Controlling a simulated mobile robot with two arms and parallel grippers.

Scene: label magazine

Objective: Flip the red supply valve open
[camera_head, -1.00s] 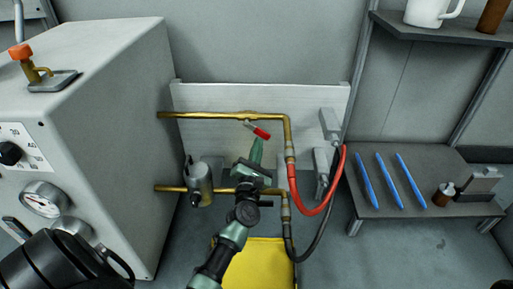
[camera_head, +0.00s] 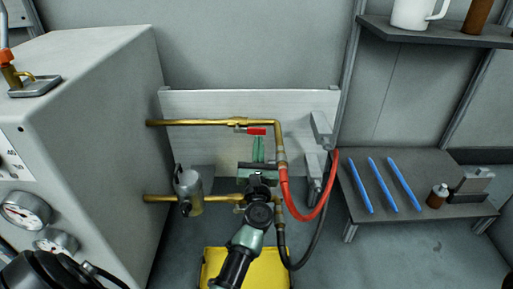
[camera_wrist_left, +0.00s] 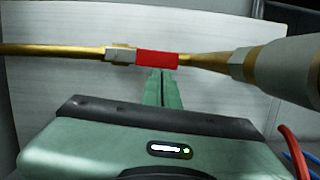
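The red supply valve handle (camera_head: 257,131) sits on the upper brass pipe (camera_head: 200,122) in front of a pale board. It lies level, in line with the pipe. In the left wrist view the red handle (camera_wrist_left: 157,58) runs along the pipe from a grey fitting. My left gripper (camera_head: 258,139) is just below the handle, its green fingers pointing up at it. In the left wrist view the fingers (camera_wrist_left: 162,72) are together with nothing between them, tips at the handle's lower edge. I cannot tell whether they touch it. My right gripper is not in view.
A grey cabinet (camera_head: 95,100) with gauges stands at left. A red hose (camera_head: 311,215) and a black hose (camera_head: 294,265) hang right of the gripper. A lower brass pipe (camera_head: 158,198) with a metal canister (camera_head: 188,190) runs below. A shelf (camera_head: 350,215) with blue pens stands at right.

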